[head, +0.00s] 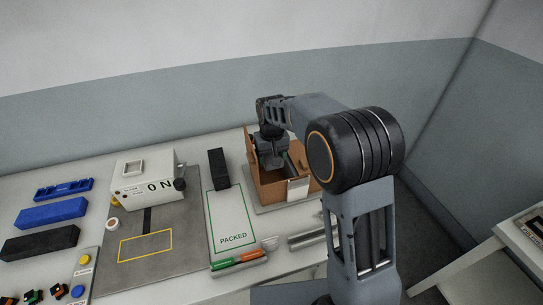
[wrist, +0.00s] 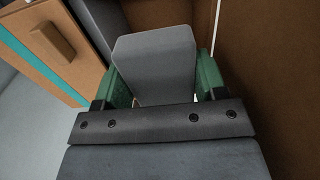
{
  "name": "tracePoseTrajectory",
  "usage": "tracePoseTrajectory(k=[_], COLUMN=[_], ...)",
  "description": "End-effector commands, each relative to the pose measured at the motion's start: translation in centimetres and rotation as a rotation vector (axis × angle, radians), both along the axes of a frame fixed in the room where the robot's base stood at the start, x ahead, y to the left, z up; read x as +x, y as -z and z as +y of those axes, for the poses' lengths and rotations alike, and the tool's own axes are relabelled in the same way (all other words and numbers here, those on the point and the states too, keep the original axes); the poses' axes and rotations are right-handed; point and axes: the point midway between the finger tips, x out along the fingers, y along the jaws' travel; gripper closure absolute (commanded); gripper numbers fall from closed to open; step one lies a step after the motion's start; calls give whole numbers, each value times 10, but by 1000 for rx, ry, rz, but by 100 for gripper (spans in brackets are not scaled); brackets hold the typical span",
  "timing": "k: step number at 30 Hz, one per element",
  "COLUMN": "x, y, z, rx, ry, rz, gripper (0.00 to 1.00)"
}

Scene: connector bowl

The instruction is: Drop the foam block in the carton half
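The brown open carton (head: 270,189) stands at the back right of the table. My gripper (head: 272,163) reaches down inside its walls, toward the left part of the opening. In the wrist view, a grey block (wrist: 155,62), which looks like the foam block, sits between the green fingers of my gripper (wrist: 163,85), with both fingers against its sides. Brown carton walls (wrist: 262,60) show close on the right. The block's lower end and the carton floor under it are hidden.
Left of the carton lies a white PACKED board (head: 233,239) with a black block (head: 218,168) at its far end. Orange and green markers (head: 238,260) lie at its near edge. A white ON box (head: 146,178) stands farther left. Blue and black bars (head: 40,242) lie at far left.

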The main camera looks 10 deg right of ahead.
Motion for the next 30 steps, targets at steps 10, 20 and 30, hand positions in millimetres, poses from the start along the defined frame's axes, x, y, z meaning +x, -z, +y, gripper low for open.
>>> tracePoseTrajectory(k=[10, 20, 30], x=[0, 1, 1], y=[0, -8, -72], z=[0, 0, 0], rx=[0, 1, 1], ry=[0, 0, 0], rz=[0, -4, -5], gripper=[5, 5, 5])
